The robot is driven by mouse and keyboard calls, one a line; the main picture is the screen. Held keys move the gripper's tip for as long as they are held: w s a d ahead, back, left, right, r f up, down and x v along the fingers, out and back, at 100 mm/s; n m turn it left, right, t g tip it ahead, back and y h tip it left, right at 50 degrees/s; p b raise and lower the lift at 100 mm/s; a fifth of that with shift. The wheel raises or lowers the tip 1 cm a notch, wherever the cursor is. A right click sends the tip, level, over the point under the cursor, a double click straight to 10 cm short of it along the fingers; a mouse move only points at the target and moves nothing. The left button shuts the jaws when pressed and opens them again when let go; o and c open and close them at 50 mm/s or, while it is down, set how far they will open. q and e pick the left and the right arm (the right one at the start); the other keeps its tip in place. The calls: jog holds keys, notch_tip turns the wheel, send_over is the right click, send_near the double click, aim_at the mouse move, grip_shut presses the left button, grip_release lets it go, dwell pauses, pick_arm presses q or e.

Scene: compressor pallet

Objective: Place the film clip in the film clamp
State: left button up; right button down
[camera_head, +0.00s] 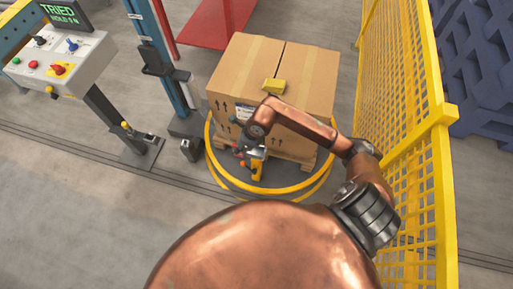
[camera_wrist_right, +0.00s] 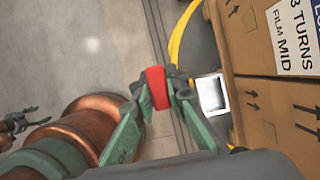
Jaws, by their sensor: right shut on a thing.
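My right gripper (camera_wrist_right: 157,90) is shut on a small red piece, which I take for the film clip (camera_wrist_right: 157,87). In the head view the right gripper (camera_head: 239,154) is low in front of the carton stack, partly hidden by its own wrist. A small yellow upright part (camera_head: 257,168) stands by the turntable edge next to it; I cannot tell if this is the film clamp. In the wrist view a pale square-framed part (camera_wrist_right: 212,93) is right of the clip, apart from it in the picture. A small dark gripper (camera_wrist_right: 13,124), seemingly my left, shows at the left edge; its jaws are unclear.
A yellow mesh fence (camera_head: 404,130) is close on the right. A mast (camera_head: 158,60) and control panel (camera_head: 58,65) stand left. Floor in front is clear.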

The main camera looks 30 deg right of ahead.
pick_arm(q)
jog(key=shift+s+f+b, duration=0.4)
jog(key=shift+f+b, duration=0.3)
jog(key=shift+f, duration=0.05)
jog(key=shift+s+f+b, duration=0.4)
jog(key=shift+f+b, duration=0.25)
jog(key=shift+f, duration=0.05)
pick_arm(e)
jog(key=shift+w+d+f, duration=0.2)
jog(key=shift+d+f, duration=1.5)
jog(key=shift+f, duration=0.2)
jog(key=shift+w+d+f, duration=0.25)
jog(key=shift+d+f, duration=1.5)
jog(key=shift+f, duration=0.15)
jog(key=shift+w+d+f, duration=0.2)
jog(key=shift+d+f, duration=1.5)
jog(key=shift+f, duration=0.2)
jog(key=shift+f, duration=0.15)
jog(key=c, duration=1.9)
grip_release()
jog(key=shift+c, duration=0.2)
